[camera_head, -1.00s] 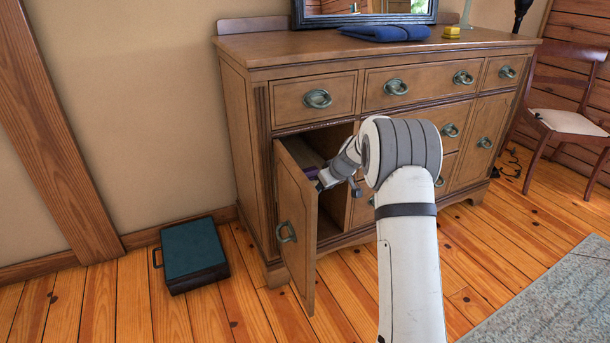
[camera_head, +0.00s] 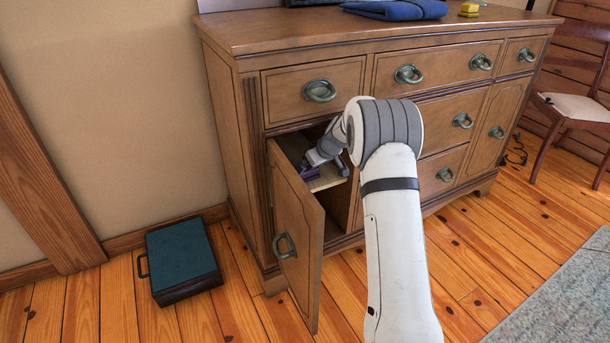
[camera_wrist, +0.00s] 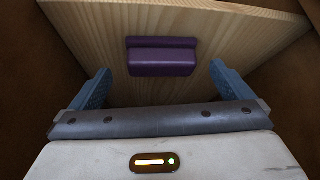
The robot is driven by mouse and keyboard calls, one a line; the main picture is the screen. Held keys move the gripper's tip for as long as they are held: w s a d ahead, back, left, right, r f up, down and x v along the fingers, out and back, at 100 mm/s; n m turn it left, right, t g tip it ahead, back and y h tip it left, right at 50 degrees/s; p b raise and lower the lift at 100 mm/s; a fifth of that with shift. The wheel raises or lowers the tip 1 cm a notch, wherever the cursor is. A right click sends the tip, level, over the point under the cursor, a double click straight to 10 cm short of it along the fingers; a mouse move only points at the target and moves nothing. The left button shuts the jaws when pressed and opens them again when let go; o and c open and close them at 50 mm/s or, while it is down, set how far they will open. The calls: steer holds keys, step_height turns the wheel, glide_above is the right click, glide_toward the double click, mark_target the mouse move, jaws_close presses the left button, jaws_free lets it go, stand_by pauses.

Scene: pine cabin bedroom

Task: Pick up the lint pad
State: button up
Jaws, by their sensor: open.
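A purple block-like thing, which I take for the lint pad (camera_wrist: 162,57), lies on a pale wooden shelf (camera_wrist: 225,35) inside the cabinet. In the head view the purple pad (camera_head: 309,173) shows at the gripper's end, partly hidden by it. My gripper (camera_wrist: 160,88) is open, its blue fingers standing to the left and right of the pad. The pad lies a little beyond the fingertips, roughly centred between them, and no contact shows. My gripper (camera_head: 328,170) reaches in through the open cabinet door (camera_head: 297,235).
The wooden dresser (camera_head: 400,40) surrounds the opening, with a drawer (camera_head: 312,92) just above. A blue folded cloth (camera_head: 395,9) and a yellow thing (camera_head: 469,10) lie on top. A dark teal case (camera_head: 182,258) stands on the floor at left. A chair (camera_head: 572,108) is at right.

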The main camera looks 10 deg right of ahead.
mark_target(308, 170)
steer(key=b+x, duration=0.2)
steer(key=x, duration=0.2)
steer(key=shift+w+a+f, duration=0.1)
steer(key=shift+f, duration=0.15)
steer(key=shift+r, duration=0.1)
steer(key=shift+c, duration=0.4)
steer(key=c, duration=0.7)
steer(key=shift+c, duration=0.2)
steer(key=shift+r, duration=0.1)
